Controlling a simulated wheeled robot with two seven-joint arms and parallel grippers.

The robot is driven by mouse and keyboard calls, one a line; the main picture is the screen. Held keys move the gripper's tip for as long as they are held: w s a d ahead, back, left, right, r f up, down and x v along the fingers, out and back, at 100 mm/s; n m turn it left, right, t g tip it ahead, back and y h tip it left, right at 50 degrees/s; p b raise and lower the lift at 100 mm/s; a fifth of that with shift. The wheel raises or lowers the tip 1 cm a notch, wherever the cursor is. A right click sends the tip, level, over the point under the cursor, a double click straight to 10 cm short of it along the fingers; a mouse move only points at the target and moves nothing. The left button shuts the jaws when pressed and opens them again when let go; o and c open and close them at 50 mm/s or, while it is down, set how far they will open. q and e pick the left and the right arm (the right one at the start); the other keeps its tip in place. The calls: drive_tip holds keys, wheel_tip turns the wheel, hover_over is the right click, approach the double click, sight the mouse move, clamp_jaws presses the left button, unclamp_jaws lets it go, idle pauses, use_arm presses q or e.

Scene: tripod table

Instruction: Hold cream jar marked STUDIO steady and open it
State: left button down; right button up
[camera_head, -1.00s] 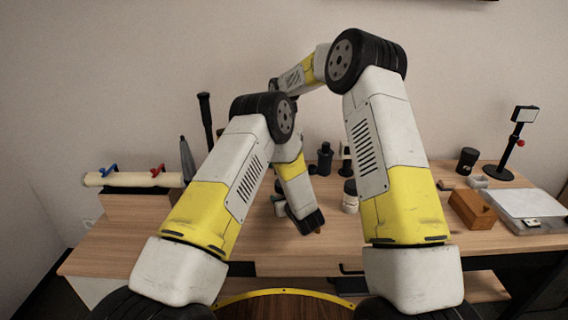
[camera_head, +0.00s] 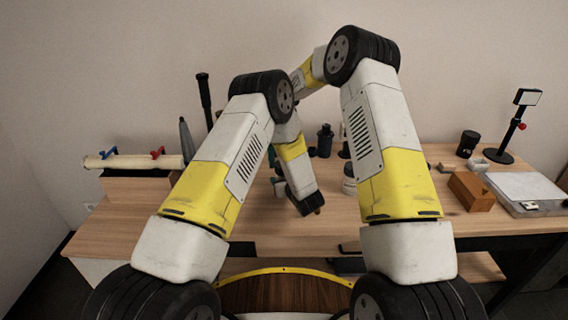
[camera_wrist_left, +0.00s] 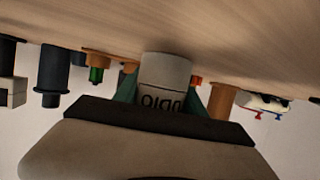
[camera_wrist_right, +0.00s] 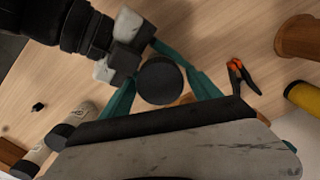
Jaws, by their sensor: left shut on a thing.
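The cream jar is a pale cylinder (camera_wrist_left: 165,75) in the left wrist view, where its upside-down lettering shows "UDIO". The teal fingers of my left gripper (camera_wrist_left: 165,92) are shut on it from both sides, and it appears close to the table. In the right wrist view a round black lid (camera_wrist_right: 160,80) is seen from above. The teal fingers of my right gripper (camera_wrist_right: 162,82) stand on either side of it, apparently with narrow gaps. Part of my left gripper (camera_wrist_right: 125,45) shows beside the lid. In the head view my left arm hides the jar and most of my right gripper.
On the table stand a black bottle (camera_head: 325,142), a dark cup (camera_head: 468,143), a wooden block (camera_head: 471,191), a silver flat device (camera_head: 525,190) and a phone stand (camera_head: 515,130). A black-and-orange clamp (camera_wrist_right: 240,75) lies near my right gripper.

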drive_tip(key=c, duration=1.3)
drive_tip(key=shift+o, duration=0.2)
drive_tip(key=n, duration=0.5)
drive_tip(key=shift+n, duration=0.4)
drive_tip(key=n, duration=0.7)
drive_tip(key=shift+r, duration=0.1)
drive_tip(key=shift+r, duration=0.2)
drive_tip(key=shift+r, duration=0.9)
drive_tip(key=shift+r, duration=2)
use_arm(q)
drive_tip(key=c, duration=0.6)
unclamp_jaws()
